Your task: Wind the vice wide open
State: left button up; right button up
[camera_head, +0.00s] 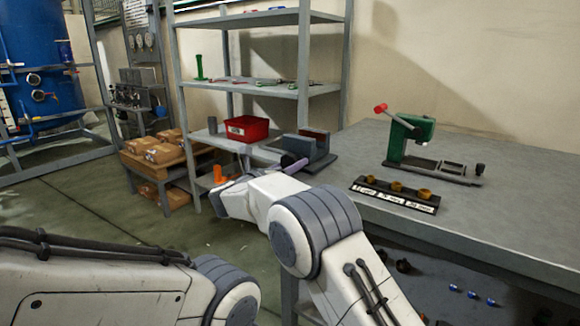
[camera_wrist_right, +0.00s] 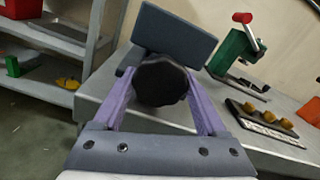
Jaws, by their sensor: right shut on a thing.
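The vice (camera_head: 322,160) sits at the near left end of the grey workbench, with two upright dark jaw plates. A narrow gap seems to show between the plates in the head view; its width is hard to judge. In the right wrist view one broad grey jaw plate (camera_wrist_right: 174,33) rises behind a round black knob (camera_wrist_right: 160,80). My right gripper (camera_wrist_right: 161,92) has its purple fingers on both sides of this knob and is shut on it. In the head view the right gripper (camera_head: 293,165) is mostly hidden behind its own wrist. My left gripper is out of view.
A green press with a red handle (camera_head: 405,140) stands further right on the bench. A black rack with several brass-coloured pieces (camera_head: 396,192) lies before it. A shelf unit with a red bin (camera_head: 247,128) stands behind left. The bench's right front is clear.

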jog(key=shift+n, duration=1.4)
jog(key=shift+s+f, duration=0.1)
jog(key=o, duration=1.3)
jog(key=shift+f+m, duration=0.15)
jog(key=shift+m, duration=0.25)
jog(key=b+v, duration=0.5)
jog(key=v, duration=0.7)
